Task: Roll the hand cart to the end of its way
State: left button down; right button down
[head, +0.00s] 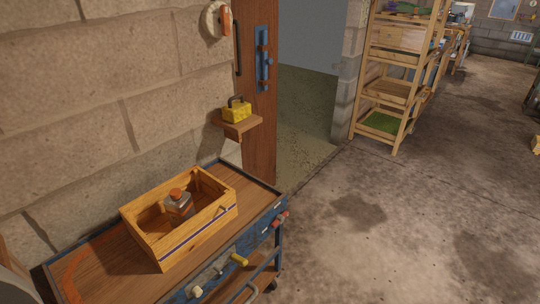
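The hand cart (255,192) stands at the lower left against the stone block wall. It has a brown wooden top, a blue frame and a wheel (272,285) showing at its right end. A wooden crate (186,248) sits on its top, holding a small glass bottle with an orange cap (178,204). The cart's near left part is cut off by the frame. Neither of my grippers is in view.
A wooden door post (259,110) with a blue bolt (262,62) stands behind the cart's right end, beside an open doorway. A yellow padlock (237,111) sits on a small wall shelf (240,128). A wooden rack (390,95) stands farther back. The concrete floor (410,220) right of the cart is clear.

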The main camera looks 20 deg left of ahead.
aim_at(119, 271)
jog(key=u, duration=1.1)
jog(key=k+l, duration=0.1)
jog(key=k, duration=0.15)
